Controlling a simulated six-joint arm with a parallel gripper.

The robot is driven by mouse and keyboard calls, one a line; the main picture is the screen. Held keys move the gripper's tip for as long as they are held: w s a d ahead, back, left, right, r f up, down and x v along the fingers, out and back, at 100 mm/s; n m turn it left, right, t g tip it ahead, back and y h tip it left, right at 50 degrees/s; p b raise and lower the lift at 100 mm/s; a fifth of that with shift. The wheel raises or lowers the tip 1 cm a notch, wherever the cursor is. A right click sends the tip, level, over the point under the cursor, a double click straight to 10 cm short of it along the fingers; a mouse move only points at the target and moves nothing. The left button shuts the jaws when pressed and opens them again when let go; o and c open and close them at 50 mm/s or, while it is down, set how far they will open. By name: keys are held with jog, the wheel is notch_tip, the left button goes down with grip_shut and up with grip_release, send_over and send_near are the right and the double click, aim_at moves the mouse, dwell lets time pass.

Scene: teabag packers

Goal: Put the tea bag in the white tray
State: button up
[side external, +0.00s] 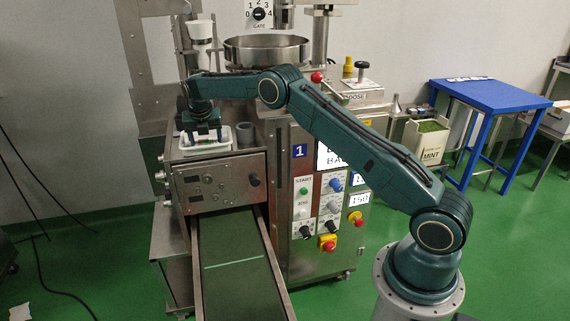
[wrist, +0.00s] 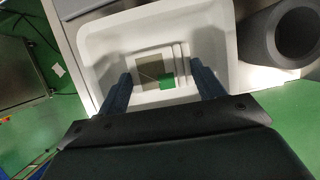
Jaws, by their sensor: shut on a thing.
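The white tray (side external: 224,146) sits on top of the steel machine's left part. It fills much of the wrist view (wrist: 93,50). My gripper (side external: 204,139) points down into the tray. In the wrist view my two dark fingers (wrist: 163,82) reach inside the tray walls, one on each side of the tea bag. The tea bag (wrist: 149,68) is a small beige square with a string and a green tag, seen between the fingers. My gripper is shut on it. How far it is above the tray floor I cannot tell. It is hidden in the side view.
A grey cup-like cylinder (side external: 246,132) stands just right of the tray, also in the wrist view (wrist: 283,33). A white funnel cup (side external: 201,31) is above and behind. A large steel bowl (side external: 266,50) stands right. A green conveyor (side external: 236,268) runs below in front.

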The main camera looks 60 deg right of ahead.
jog(key=o, duration=0.9)
jog(key=shift+r, duration=0.1)
jog(key=v, duration=1.2)
